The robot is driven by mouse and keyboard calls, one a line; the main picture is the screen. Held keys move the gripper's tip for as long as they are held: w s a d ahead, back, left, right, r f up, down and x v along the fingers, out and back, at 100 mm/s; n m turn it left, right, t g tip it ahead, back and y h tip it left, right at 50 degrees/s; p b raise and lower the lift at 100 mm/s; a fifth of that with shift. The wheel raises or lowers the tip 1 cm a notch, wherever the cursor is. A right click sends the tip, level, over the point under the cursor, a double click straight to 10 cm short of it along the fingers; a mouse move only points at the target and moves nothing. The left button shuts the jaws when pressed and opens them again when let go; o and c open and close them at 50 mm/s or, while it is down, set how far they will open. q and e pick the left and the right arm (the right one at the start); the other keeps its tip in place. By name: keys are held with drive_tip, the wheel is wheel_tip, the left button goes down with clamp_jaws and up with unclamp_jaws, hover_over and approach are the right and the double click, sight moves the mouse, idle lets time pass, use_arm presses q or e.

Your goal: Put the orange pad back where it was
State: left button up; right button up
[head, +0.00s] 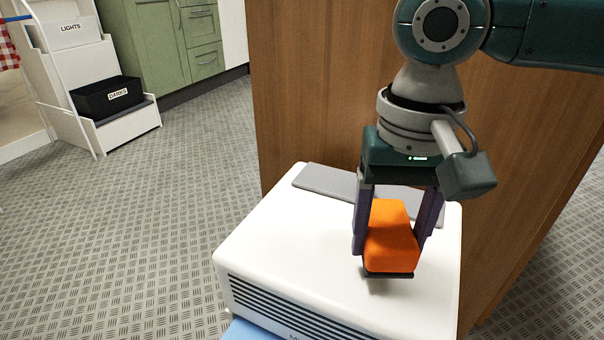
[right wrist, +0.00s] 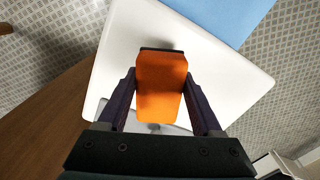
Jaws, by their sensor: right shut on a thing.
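The orange pad (head: 390,236) is a soft-looking block with a dark base. My right gripper (head: 396,228) is shut on it, one finger on each side. The pad is over the white box-like appliance (head: 290,245), near its right side; a shadow lies under it, and I cannot tell whether it touches the top. The right wrist view also shows the orange pad (right wrist: 161,85) between the fingers (right wrist: 161,92), above the white top (right wrist: 125,60). My left gripper is not in view.
A flat grey strip (head: 325,181) lies along the back of the appliance top. A wooden panel (head: 320,90) stands close behind. Something blue (head: 245,331) shows at the front. A white shelf unit (head: 120,128) holds a black bin labelled DARKS (head: 105,97). Floor at left is clear.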

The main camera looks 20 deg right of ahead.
wheel_tip(320, 180, down, 3)
drive_tip(key=shift+r+b, duration=0.2)
drive_tip(key=shift+b, duration=0.2)
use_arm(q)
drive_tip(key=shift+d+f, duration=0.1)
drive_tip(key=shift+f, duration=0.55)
use_arm(e)
drive_tip(key=shift+r, duration=0.15)
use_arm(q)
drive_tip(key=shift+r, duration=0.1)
use_arm(e)
drive_tip(key=o, duration=1.3)
